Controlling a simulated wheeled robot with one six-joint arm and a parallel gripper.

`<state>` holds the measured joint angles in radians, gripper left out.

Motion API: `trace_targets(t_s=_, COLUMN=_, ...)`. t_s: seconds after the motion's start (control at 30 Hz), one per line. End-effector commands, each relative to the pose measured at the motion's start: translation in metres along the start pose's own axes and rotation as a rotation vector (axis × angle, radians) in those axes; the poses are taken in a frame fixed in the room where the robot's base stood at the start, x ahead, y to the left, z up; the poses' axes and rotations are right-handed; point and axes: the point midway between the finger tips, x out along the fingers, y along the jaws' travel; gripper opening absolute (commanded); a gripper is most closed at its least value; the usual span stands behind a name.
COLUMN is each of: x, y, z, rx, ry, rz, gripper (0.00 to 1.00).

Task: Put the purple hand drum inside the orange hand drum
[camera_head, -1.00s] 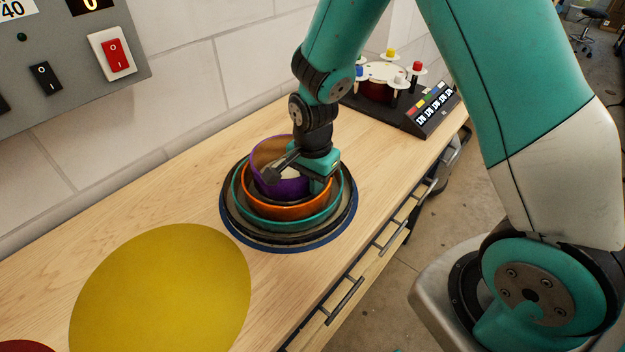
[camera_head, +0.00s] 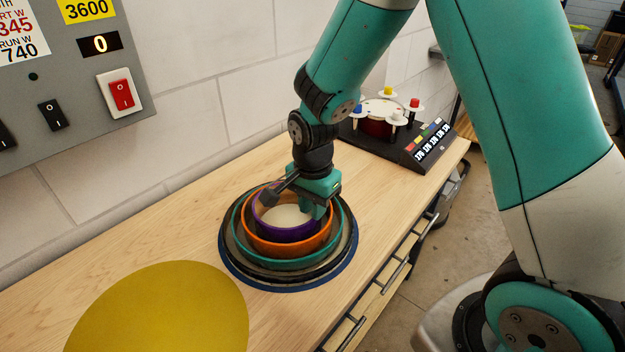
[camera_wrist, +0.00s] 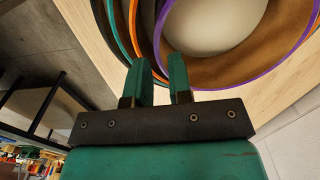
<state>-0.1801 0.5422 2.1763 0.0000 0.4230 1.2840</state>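The purple hand drum (camera_head: 287,233) sits inside the orange hand drum (camera_head: 290,249), level, with its rim slightly above the orange rim. Its pale inner floor shows. My gripper (camera_head: 312,214) is low at the right side of the purple drum's rim. In the wrist view, its two teal fingers (camera_wrist: 160,72) stand apart, with a gap between them at the drum walls. The purple rim (camera_wrist: 246,81) and orange rim (camera_wrist: 137,32) show just beyond the fingers. Part of the purple rim is hidden behind my gripper.
The orange drum sits within a teal drum (camera_head: 250,257) and larger dark rings on a blue round mat (camera_head: 290,288). A yellow disc (camera_head: 165,315) lies at the front left. A black device with coloured buttons (camera_head: 425,140) stands at the back. A switch panel (camera_head: 60,75) hangs on the wall.

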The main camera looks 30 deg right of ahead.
Motion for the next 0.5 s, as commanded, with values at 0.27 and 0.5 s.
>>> trace_targets(t_s=0.27, x=-0.061, y=-0.001, z=0.000, rx=0.000, ry=0.002, rz=-0.005, gripper=0.20)
trace_targets(t_s=0.5, x=-0.088, y=0.002, z=0.003, rx=-0.030, ry=-0.005, rz=-0.006, gripper=0.20)
